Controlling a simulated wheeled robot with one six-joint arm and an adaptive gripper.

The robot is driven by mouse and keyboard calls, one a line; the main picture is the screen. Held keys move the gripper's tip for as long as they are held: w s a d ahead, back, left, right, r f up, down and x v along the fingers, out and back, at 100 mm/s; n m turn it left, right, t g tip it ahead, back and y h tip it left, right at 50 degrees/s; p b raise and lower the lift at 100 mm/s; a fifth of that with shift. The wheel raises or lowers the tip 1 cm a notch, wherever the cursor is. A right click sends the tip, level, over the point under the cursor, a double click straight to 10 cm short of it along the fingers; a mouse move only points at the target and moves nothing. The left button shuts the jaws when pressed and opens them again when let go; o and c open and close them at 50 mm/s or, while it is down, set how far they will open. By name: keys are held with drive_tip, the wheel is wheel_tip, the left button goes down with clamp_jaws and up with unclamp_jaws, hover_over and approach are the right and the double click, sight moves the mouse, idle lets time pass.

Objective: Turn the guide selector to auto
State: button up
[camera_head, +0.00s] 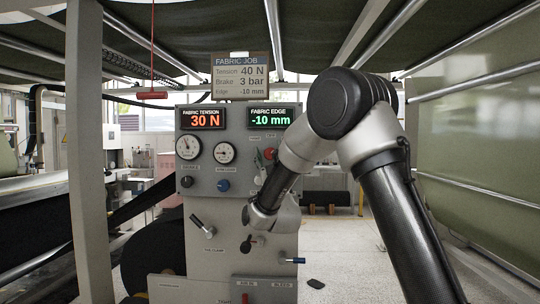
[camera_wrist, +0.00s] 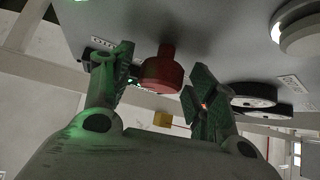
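The grey control panel (camera_head: 222,235) stands in the middle of the head view. A small red knob (camera_head: 268,153) shows on its upper right, beside my arm, with small labels above it. I cannot read which control is the guide selector. In the wrist view a red round knob (camera_wrist: 163,73) stands out from the panel face. My gripper (camera_wrist: 162,80) is open, with a finger on either side of this red knob; whether a finger touches it I cannot tell. In the head view my arm hides the gripper's fingers and part of the panel.
Two gauges (camera_head: 188,146) (camera_head: 224,152), a blue knob (camera_head: 223,185) and levers (camera_head: 203,226) crowd the panel. The job sign (camera_head: 241,75) reads edge -10 mm; the fabric edge display (camera_head: 271,118) also reads -10 mm. A grey post (camera_head: 86,150) stands to the left.

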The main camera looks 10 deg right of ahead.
drive_tip(key=v, duration=1.2)
drive_tip(key=shift+w+f+y, duration=0.1)
drive_tip(key=shift+f+y, duration=0.05)
drive_tip(key=shift+y, duration=0.15)
